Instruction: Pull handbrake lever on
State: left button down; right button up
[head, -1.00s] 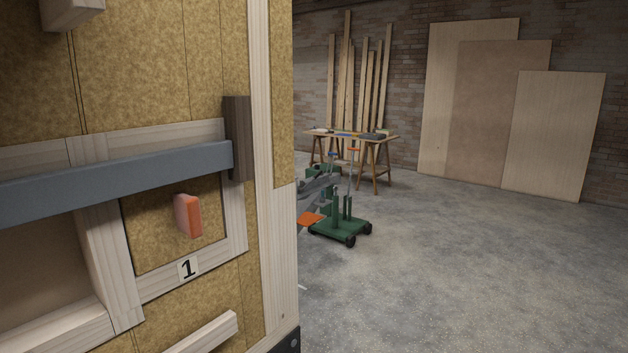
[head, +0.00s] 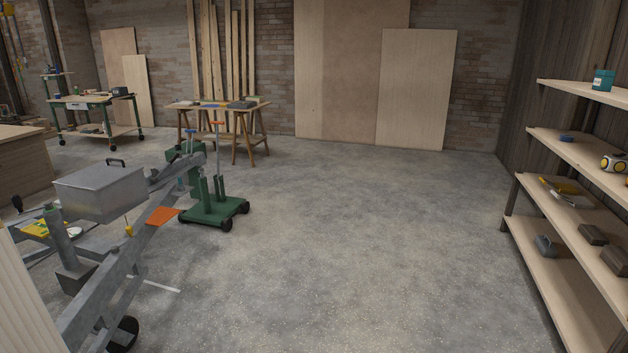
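The trailer's grey metal drawbar (head: 115,272) runs from the lower left up toward a green wheeled stand. A grey box with a black handle (head: 100,192) sits on it. A flat orange piece (head: 163,215) shows beside the drawbar's front part. Neither of my grippers is in view.
The trailer's pale corner (head: 22,300) is at the left edge. A green wheeled stand (head: 214,210) is at the drawbar's front. A trestle table (head: 218,107) stands behind. Shelves (head: 570,195) line the right side. The concrete floor (head: 370,240) between is clear.

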aim_at(174, 158)
jog(key=i+u, duration=0.2)
jog(key=i, duration=0.4)
jog(key=i+l+u, duration=0.15)
jog(key=i, duration=0.45)
jog(key=i+l+u, duration=0.2)
jog(key=i, duration=0.35)
jog(key=i+u, duration=0.1)
jog(key=i, duration=2.75)
jog(key=i+u, duration=0.15)
jog(key=i, duration=0.4)
jog(key=i+l+u, duration=0.15)
jog(key=i, duration=0.35)
